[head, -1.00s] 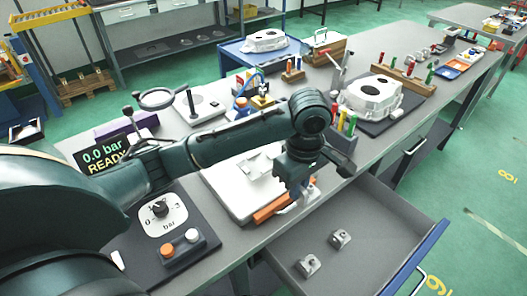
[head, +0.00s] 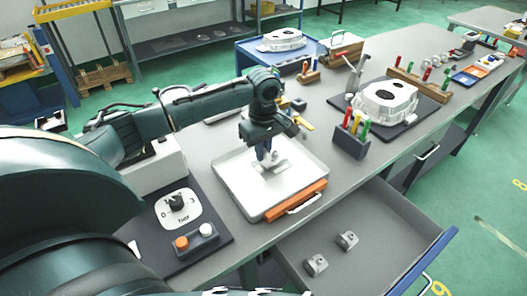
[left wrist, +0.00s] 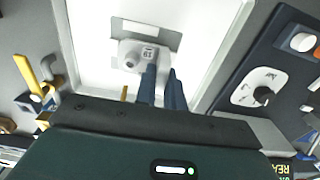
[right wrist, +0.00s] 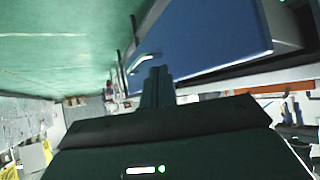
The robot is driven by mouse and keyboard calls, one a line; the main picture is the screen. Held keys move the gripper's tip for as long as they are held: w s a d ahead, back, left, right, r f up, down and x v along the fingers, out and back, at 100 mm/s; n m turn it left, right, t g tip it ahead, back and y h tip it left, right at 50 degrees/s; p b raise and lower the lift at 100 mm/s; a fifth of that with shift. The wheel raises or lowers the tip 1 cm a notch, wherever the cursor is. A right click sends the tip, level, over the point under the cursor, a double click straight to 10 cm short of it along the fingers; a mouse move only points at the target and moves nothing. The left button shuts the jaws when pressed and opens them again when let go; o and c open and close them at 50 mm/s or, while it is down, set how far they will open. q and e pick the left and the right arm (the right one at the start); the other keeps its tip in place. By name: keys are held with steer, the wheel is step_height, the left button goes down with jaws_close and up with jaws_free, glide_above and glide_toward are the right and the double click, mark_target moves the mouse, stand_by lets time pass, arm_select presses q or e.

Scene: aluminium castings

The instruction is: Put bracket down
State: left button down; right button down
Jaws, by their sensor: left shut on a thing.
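My left gripper (head: 266,158) is over the white tray (head: 232,187) on the bench. It is shut on a small pale metal bracket (head: 277,161). In the left wrist view the bracket (left wrist: 133,56), marked 19, is at the fingertips (left wrist: 160,72), beside a grey patch (left wrist: 140,28) in the tray. I cannot tell whether the bracket touches the tray floor. Two similar brackets (head: 316,265) (head: 347,240) lie in the open drawer (head: 375,222). My right gripper (right wrist: 158,78) is shut and empty, near the blue drawer front (right wrist: 215,40).
The tray has an orange front handle (head: 295,201). A tool holder (head: 351,140) and a large casting (head: 385,101) stand to the right. The open drawer juts out in front.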

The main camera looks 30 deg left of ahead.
arm_select(q)
steer(key=shift+f, duration=0.6)
steer(key=c, duration=1.5)
jaws_free()
steer(key=shift+f, duration=0.15)
arm_select(e)
steer(key=shift+s, duration=0.1)
arm_select(q)
step_height(320, 180, up, 12)
steer(key=shift+r+b, duration=0.2)
steer(key=shift+b, duration=0.25)
arm_select(e)
steer(key=shift+a, duration=0.1)
steer(key=shift+f, duration=0.1)
